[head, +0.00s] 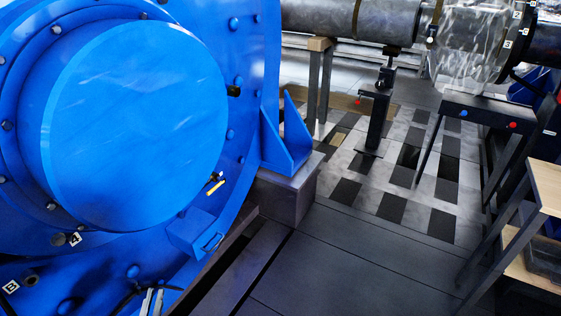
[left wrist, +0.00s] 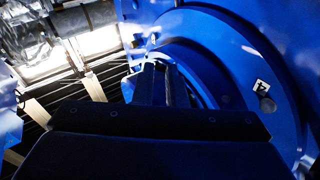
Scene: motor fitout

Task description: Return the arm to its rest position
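My left gripper (head: 152,302) shows at the bottom edge of the head view, in front of the lower part of the big blue motor housing (head: 135,125). Its two grey fingers are a little apart, with nothing seen between them. In the left wrist view the fingers (left wrist: 163,85) are dark and point toward the blue housing (left wrist: 225,60), with a narrow gap between them. I cannot tell how far the tips are from the blue surface. My right gripper is in neither view.
The blue housing has bolts, a flange foot and a small yellow-and-black piece (head: 215,184) near its lower right. A wooden-topped bench (head: 548,185) stands at the right. A black stand (head: 378,115) is farther back. The dark floor (head: 345,265) between is clear.

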